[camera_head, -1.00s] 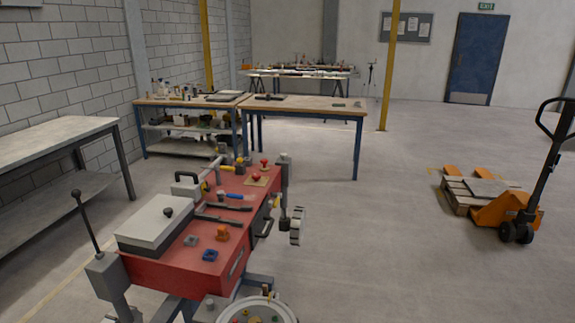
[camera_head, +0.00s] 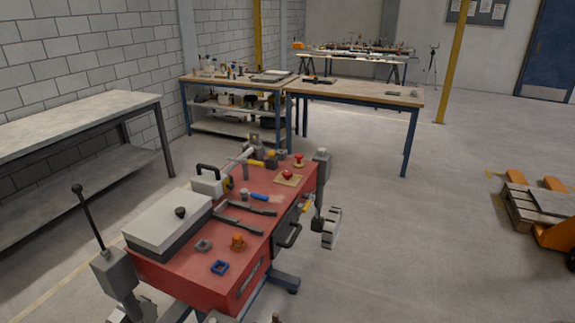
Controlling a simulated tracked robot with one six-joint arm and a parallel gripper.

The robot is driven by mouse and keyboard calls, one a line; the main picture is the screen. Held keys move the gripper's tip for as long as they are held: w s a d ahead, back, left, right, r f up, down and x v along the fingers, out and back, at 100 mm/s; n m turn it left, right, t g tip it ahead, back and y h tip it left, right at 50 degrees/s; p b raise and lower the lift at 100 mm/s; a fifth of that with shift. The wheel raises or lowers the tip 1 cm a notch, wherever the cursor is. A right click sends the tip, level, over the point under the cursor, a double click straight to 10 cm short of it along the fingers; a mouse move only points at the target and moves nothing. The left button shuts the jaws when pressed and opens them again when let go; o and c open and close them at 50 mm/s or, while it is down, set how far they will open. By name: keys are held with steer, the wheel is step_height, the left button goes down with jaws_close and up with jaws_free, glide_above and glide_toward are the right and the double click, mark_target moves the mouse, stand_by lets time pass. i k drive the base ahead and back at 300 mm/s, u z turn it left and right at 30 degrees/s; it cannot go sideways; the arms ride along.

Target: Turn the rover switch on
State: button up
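I cannot make out a rover or its switch for certain in this view. A red-topped bench (camera_head: 170,268) stands in the lower middle. A red mushroom-shaped knob (camera_head: 288,174) sits on a tan plate at its far right, with another red knob (camera_head: 298,159) just behind it. I cannot tell what these knobs belong to. My gripper is not in view.
The bench carries a grey lidded box (camera_head: 165,222), dark bar tools (camera_head: 240,216) and small blocks. A lever (camera_head: 88,220) rises at its left. A grey table (camera_head: 75,125) stands left, wooden-topped tables (camera_head: 365,94) behind. Open floor (camera_head: 420,245) lies right.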

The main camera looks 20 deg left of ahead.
mark_target(286, 174)
steer(key=u, duration=0.2)
steer(key=i, duration=0.7)
steer(key=u, duration=0.4)
steer(key=i, duration=0.75)
steer(key=u, duration=0.6)
steer(key=i, duration=0.95)
steer(key=u, duration=0.3)
